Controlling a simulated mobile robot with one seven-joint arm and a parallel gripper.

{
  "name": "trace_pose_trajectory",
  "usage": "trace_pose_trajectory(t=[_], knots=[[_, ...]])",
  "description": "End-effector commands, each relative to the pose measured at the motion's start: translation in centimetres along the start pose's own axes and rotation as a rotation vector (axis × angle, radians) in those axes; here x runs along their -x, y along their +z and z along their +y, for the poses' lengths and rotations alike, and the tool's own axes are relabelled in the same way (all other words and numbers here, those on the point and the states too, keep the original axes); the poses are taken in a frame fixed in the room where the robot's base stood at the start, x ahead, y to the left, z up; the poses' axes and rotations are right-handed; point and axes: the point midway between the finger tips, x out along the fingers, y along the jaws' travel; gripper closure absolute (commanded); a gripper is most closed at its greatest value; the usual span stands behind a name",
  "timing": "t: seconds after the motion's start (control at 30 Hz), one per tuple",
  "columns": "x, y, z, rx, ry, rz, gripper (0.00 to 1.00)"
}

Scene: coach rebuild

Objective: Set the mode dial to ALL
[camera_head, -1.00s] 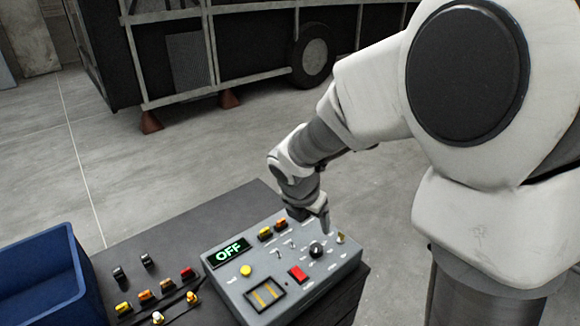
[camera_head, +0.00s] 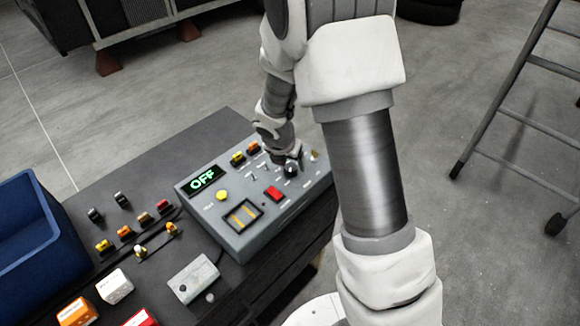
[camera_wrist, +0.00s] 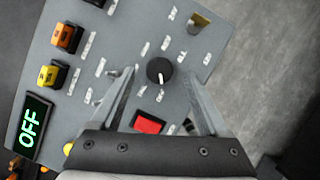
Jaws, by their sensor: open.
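The mode dial (camera_wrist: 160,71) is a round black knob with a white pointer mark on the grey control panel (camera_wrist: 60,105). The labels around it are too blurred to read. The panel display (camera_wrist: 32,127) reads OFF in green; it also shows in the head view (camera_head: 203,180). My gripper (camera_wrist: 163,78) is open, with one finger on each side of the dial, apart from it. In the head view, my gripper (camera_head: 290,163) is low over the right part of the panel, right by the dial (camera_head: 291,171).
A red button (camera_wrist: 149,123) and several switches lie close to the dial. Orange and yellow rockers (camera_head: 245,154) sit at the panel's back. A blue bin (camera_head: 30,235), several loose parts and a small grey box (camera_head: 193,278) are at the left. A ladder (camera_head: 510,100) stands right.

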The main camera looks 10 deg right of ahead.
Motion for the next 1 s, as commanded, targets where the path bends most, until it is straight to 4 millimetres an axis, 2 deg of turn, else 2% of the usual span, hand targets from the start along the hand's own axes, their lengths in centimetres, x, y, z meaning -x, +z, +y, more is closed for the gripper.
trace_pose_trajectory(t=[0.1,0.2,0.57,0.9,1.0], knots=[[-1.4,0.0,0.0,-0.001,-0.001,0.001,0.22],[-2.0,0.0,0.0,-0.001,0.001,0.0,0.22],[-2.3,0.0,0.0,-0.001,0.001,0.0,0.23],[-2.2,0.0,0.0,-0.001,0.001,0.0,0.85],[-2.2,0.0,0.0,-0.001,0.001,0.0,1.0]])
